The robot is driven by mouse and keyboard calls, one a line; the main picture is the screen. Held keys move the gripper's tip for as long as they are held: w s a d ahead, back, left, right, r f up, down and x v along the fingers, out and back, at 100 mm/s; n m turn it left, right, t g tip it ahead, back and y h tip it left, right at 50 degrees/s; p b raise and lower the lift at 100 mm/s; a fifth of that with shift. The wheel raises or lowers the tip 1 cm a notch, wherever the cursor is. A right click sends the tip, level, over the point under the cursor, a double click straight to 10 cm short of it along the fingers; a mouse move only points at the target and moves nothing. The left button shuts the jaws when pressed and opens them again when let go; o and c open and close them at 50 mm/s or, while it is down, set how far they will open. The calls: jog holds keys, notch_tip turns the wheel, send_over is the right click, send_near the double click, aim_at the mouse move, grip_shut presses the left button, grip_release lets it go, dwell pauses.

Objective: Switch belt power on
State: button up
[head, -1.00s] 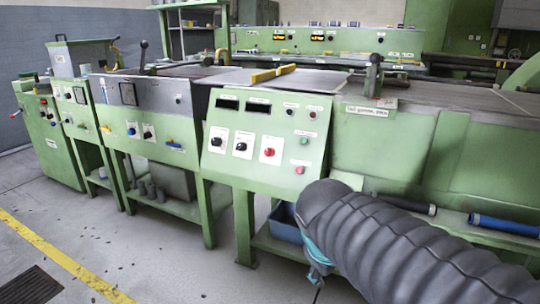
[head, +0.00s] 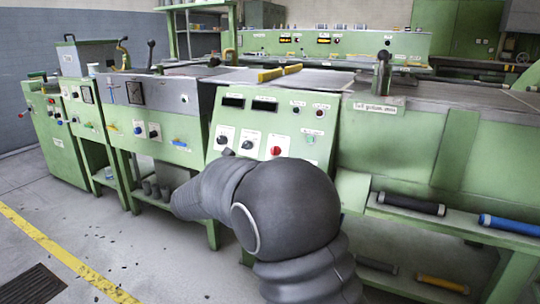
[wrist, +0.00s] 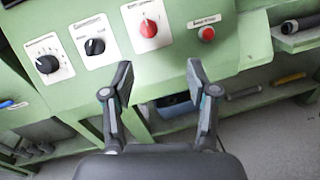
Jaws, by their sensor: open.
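The green control panel (head: 285,118) stands in the middle of the head view. It carries two black knobs, the left (head: 222,140) and the right (head: 247,144), and a red rotary knob (head: 276,151) on white plates. The wrist view shows the left black knob (wrist: 47,63), right black knob (wrist: 95,46), red knob (wrist: 148,28) and a red button (wrist: 207,34). The labels are too small to read, so I cannot tell which is belt power. My gripper (wrist: 158,68) is open and empty, below the red knob in the wrist view and apart from it.
My arm covers the panel's lower part in the head view. A shelf at right holds a black roller (head: 411,203) and a blue roller (head: 508,225). Another green cabinet (head: 165,125) adjoins on the left.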

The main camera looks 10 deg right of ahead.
aim_at(272, 152)
jog(key=shift+n+t, duration=0.4)
jog(key=x, duration=0.4)
jog(key=a+x, duration=0.1)
jog(key=x, duration=0.4)
jog(key=w+x, duration=0.1)
jog(key=x, duration=0.3)
jog(key=shift+w+d+f, duration=0.1)
jog(key=shift+w, duration=0.25)
jog(key=c, duration=1.1)
grip_shut()
